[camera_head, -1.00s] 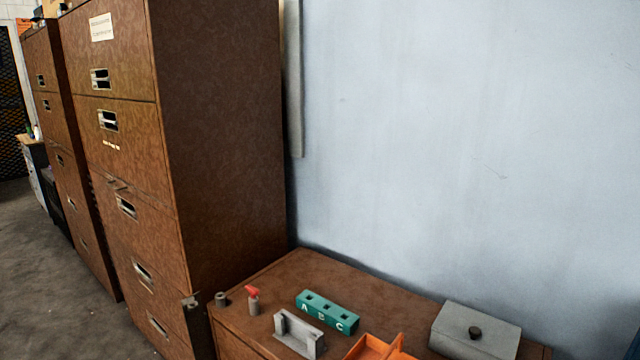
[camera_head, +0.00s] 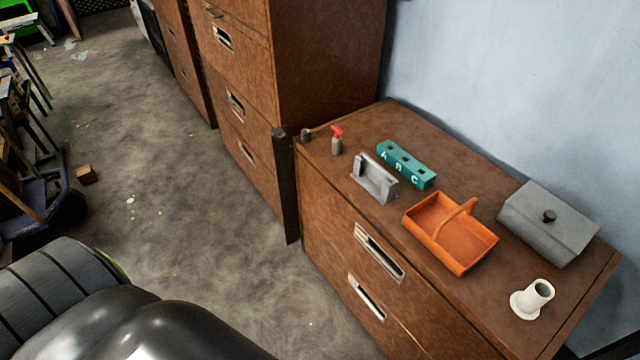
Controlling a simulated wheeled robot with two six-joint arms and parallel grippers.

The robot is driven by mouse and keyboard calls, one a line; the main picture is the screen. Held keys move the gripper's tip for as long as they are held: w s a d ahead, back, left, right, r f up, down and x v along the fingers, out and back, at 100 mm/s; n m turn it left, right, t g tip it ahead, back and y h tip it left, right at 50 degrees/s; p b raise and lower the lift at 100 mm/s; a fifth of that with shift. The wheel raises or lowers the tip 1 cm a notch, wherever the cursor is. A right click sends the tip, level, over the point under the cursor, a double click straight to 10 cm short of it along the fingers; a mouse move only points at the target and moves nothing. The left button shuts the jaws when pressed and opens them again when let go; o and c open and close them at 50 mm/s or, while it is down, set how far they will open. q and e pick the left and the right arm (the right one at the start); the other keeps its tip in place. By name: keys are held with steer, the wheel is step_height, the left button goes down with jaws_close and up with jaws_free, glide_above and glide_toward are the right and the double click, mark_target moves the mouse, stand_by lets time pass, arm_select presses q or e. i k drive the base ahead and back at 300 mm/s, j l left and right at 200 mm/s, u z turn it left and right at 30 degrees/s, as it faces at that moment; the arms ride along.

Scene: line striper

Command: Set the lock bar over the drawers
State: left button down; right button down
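A dark upright bar (camera_head: 287,190), which looks like the lock bar, stands at the left front corner of the low brown cabinet (camera_head: 325,205). It runs down beside the cabinet front, left of the drawers. An upper drawer handle (camera_head: 380,252) and a lower drawer handle (camera_head: 367,297) show on the front, and both drawers look shut. The bar does not cross either handle. A small dark cylinder (camera_head: 306,135) sits by the bar's top. Neither of my grippers is in view.
On the cabinet top are a red-topped bottle (camera_head: 337,142), a grey holder (camera_head: 375,180), a teal block lettered A B C (camera_head: 406,165), an orange basket (camera_head: 450,234), a grey lidded box (camera_head: 549,222) and a white flanged tube (camera_head: 533,299). Tall cabinets (camera_head: 325,60) stand behind.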

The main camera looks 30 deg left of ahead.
mark_target(282, 151)
steer(key=j+z, duration=0.35)
steer(key=j, duration=0.25)
steer(key=j+z, duration=0.35)
steer(key=j, duration=0.25)
steer(key=k+j+z, duration=0.2)
steer(key=j+z, duration=0.15)
steer(key=j, duration=0.2)
steer(key=k+j, duration=0.15)
steer(key=j, duration=0.25)
steer(key=k+j+z, duration=0.1)
steer(key=j, duration=0.3)
steer(key=k+j, duration=0.15)
steer(key=j, duration=0.25)
steer(key=k+j, duration=0.15)
steer(key=j, duration=0.25)
steer(key=k+j+z, duration=0.1)
steer(key=j, duration=0.25)
steer(key=k+j, duration=0.2)
steer(key=j, duration=0.2)
steer(key=j+z, duration=0.1)
steer(key=j, duration=0.45)
steer(key=k+j+z, duration=0.1)
steer(key=j, duration=0.45)
steer(key=i+j+z, duration=0.35)
steer(key=i+j, duration=0.35)
